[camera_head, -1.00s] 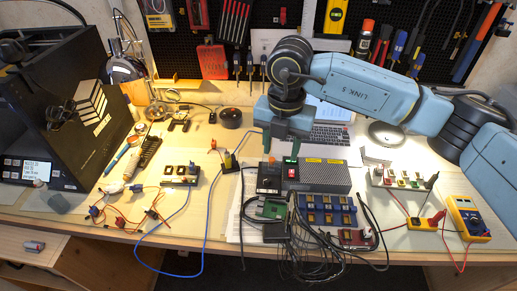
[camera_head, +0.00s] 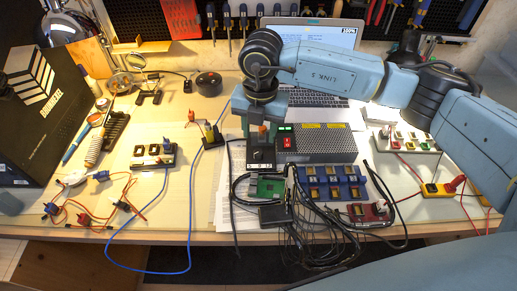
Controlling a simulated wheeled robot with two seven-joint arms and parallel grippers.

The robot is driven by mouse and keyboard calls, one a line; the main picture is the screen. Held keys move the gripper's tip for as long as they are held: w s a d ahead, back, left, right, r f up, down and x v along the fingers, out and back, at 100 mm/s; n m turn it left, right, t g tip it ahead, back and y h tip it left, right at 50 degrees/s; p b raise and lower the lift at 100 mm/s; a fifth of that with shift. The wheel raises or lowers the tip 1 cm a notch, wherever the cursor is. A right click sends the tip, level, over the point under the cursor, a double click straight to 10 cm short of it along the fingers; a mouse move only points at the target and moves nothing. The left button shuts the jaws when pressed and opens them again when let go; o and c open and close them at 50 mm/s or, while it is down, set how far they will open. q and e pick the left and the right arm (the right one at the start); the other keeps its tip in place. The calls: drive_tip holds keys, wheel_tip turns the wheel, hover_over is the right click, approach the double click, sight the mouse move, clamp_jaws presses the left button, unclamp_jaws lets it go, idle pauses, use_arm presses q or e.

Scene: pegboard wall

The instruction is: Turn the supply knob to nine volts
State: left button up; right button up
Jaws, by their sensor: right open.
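The supply is a box with a grey perforated top (camera_head: 325,142) and a black front panel (camera_head: 262,167) at the centre of the bench. A dark round knob with a pale mark (camera_head: 258,154) is on the panel, and a red switch (camera_head: 284,141) is at its right. My right gripper (camera_head: 265,127) points down over the back of the panel, open, one finger on each side of an upright orange piece (camera_head: 262,129). I cannot tell whether it touches that piece. The knob's setting is too small to read. My left gripper is out of view.
A laptop (camera_head: 312,36) stands behind the supply. Blue terminal blocks (camera_head: 332,183), a green board (camera_head: 268,186) and black cables crowd its front. A blue wire (camera_head: 190,215) loops at the left. The pale mat at centre-left is mostly clear.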

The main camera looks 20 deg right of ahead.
sight(258, 152)
wheel_tip(258, 152, down, 7)
drive_tip(key=shift+r+b, duration=0.1)
drive_tip(key=shift+b, duration=0.35)
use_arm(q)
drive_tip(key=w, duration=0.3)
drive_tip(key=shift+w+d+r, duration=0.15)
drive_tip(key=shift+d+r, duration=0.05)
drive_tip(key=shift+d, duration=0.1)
use_arm(e)
clamp_jaws()
